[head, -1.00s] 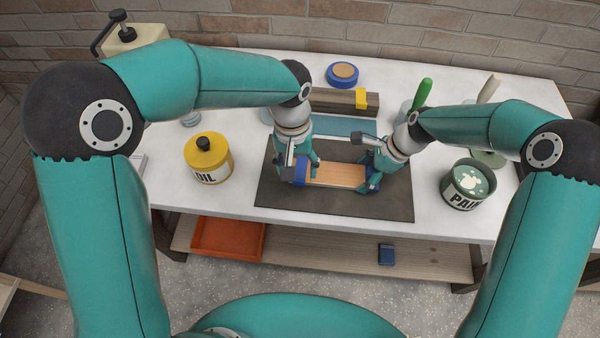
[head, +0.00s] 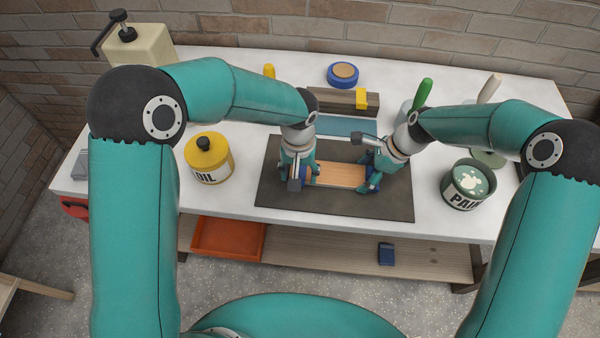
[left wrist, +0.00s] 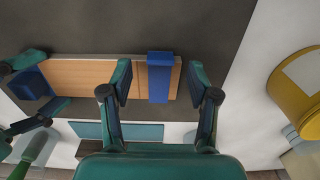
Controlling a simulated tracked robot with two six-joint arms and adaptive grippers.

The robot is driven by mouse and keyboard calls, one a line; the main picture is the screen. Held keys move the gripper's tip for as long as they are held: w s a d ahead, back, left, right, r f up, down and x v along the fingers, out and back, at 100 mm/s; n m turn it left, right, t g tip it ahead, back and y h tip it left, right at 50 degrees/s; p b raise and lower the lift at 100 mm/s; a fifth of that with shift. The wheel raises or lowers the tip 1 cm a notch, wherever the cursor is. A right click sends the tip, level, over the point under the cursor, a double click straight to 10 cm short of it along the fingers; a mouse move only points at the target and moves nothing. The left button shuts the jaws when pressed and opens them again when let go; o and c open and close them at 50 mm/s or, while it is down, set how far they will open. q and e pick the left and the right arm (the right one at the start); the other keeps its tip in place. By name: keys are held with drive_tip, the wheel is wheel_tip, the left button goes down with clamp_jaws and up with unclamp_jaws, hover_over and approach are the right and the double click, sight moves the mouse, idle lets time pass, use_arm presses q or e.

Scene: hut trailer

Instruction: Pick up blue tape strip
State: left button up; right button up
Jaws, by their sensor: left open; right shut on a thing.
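A wooden board (head: 341,175) lies on the dark mat (head: 290,200). The blue tape strip (left wrist: 159,77) wraps across the board near one end. In the head view my left gripper mostly hides the strip. My left gripper (head: 303,182) is over that end; in the left wrist view its open fingers (left wrist: 160,82) stand on either side of the strip, with gaps showing. My right gripper (head: 369,182) is shut on the board's other end; it also shows at the left of the left wrist view (left wrist: 32,95).
A yellow oil can (head: 208,160) stands left of the mat, a paint can (head: 467,186) right. Behind are a teal flat piece (head: 345,126), a dark wooden block (head: 335,100) with yellow tape (head: 361,99), a blue tape roll (head: 342,75) and a green handle (head: 422,94).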

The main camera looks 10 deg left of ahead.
use_arm(q)
wheel_tip(320, 180, down, 2)
drive_tip(key=shift+f, duration=0.1)
drive_tip(key=c, duration=0.9)
drive_tip(key=shift+o, duration=0.2)
wheel_tip(320, 180, up, 15)
idle(1.0)
